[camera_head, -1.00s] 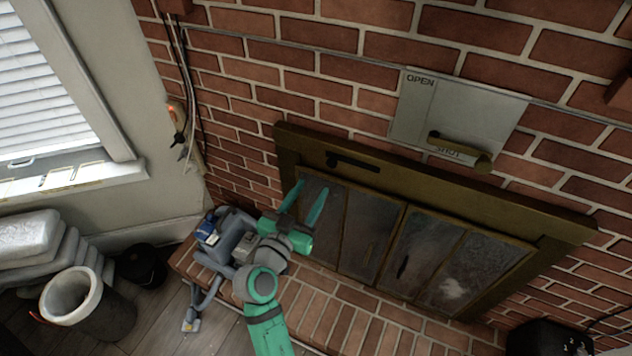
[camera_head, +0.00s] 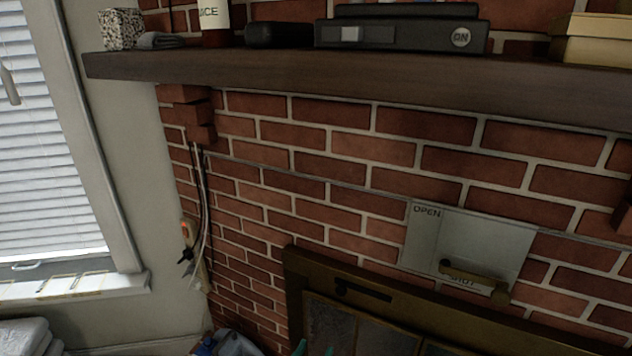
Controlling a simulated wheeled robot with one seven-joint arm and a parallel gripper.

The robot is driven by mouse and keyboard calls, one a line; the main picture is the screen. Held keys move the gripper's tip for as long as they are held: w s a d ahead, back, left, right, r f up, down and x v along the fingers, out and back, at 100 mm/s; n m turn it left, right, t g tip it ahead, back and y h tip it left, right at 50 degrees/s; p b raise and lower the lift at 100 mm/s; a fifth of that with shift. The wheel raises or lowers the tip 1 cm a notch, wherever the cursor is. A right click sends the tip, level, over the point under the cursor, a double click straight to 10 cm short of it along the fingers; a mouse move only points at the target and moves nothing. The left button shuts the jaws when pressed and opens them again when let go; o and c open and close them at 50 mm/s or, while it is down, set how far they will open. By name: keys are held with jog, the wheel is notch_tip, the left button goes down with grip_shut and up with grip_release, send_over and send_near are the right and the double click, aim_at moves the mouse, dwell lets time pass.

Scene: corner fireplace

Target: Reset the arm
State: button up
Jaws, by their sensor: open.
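Only the tips of my gripper (camera_head: 314,349) show, as green fingers at the bottom edge of the head view. They stand a little apart, in front of the left part of the fireplace's glass doors (camera_head: 345,330). The fingers look empty. The rest of my gripper and arm is below the frame.
A dark wooden mantel (camera_head: 300,68) crosses the top, bearing a black box (camera_head: 400,35) and other items. A metal plate with a handle (camera_head: 468,245) is on the brick wall. A window (camera_head: 45,150) is at left. The floor is out of view.

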jog(key=s+a+f+n+g+y, duration=0.1)
jog(key=s+f+n+y, duration=0.15)
jog(key=s+f, duration=0.5)
jog(key=s+f+n+y, duration=0.2)
jog(key=s+f+y, duration=0.15)
jog(key=s, duration=0.75)
jog(key=s+r, duration=0.2)
jog(key=s, duration=0.6)
jog(key=s+d+r+m, duration=0.1)
jog(key=s+r, duration=0.2)
jog(key=s, duration=0.6)
jog(key=shift+s+d, duration=0.25)
jog(key=shift+d, duration=0.05)
dwell(0.8)
